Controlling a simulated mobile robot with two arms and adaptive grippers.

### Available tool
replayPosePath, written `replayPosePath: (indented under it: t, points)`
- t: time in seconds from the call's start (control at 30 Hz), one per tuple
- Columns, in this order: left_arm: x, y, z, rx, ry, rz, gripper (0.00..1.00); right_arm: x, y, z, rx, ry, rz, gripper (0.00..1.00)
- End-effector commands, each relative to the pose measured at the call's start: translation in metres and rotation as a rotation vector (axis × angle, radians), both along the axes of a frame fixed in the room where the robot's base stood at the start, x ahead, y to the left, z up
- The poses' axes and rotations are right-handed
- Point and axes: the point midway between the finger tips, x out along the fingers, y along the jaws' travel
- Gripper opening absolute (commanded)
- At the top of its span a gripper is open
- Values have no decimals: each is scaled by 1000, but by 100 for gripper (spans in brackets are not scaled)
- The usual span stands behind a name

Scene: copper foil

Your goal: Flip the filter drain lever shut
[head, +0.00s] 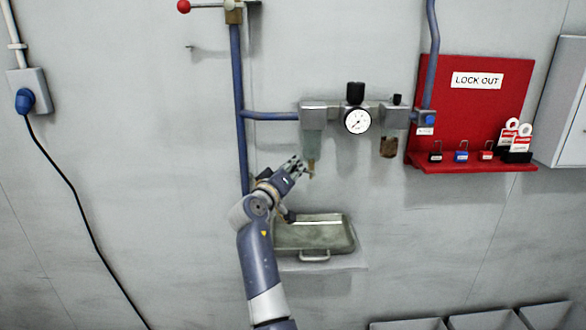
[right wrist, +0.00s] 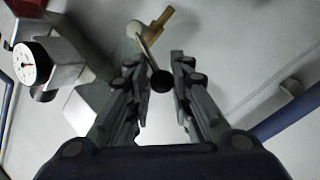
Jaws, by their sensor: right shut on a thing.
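The filter (head: 313,141) hangs from the left end of the air unit on the wall, with a small brass drain (head: 311,167) at its bottom. In the right wrist view the brass drain (right wrist: 158,22) shows above the fingers. The drain lever (right wrist: 149,52) is a thin rod with a dark ball knob, and it slants down from a pale round part to between the fingertips. My right gripper (head: 300,165) is just left of the drain, and its fingers (right wrist: 155,66) are shut on the lever near the knob. My left gripper is out of view.
A gauge (head: 357,121) and a second bowl (head: 388,146) are to the right of the filter. A blue pipe (head: 239,110) runs down the wall at left. A green tray (head: 318,237) sits below my gripper. A red lockout board (head: 470,105) hangs further right.

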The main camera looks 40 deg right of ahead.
Motion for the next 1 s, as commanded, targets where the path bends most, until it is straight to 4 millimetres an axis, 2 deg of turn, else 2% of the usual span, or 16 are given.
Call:
replayPosePath:
  t: [0.03, 0.13, 0.17, 0.23, 0.63, 1.0]
  points:
    - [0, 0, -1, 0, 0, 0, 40, -1, 0, -14, 24, 12, -4, 0]
    - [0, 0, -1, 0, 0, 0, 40, -1, 0, -14, 24, 12, -4, 0]
    - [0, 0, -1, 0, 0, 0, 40, -1, 0, -14, 25, 11, -4, 27]
    - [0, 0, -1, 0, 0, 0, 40, 0, 0, -14, 23, 12, -3, 43]
    - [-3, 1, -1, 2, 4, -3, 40, -2, 5, -6, 10, 7, -2, 43]
    - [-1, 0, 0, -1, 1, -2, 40, -26, 56, -9, 16, 8, -2, 43]
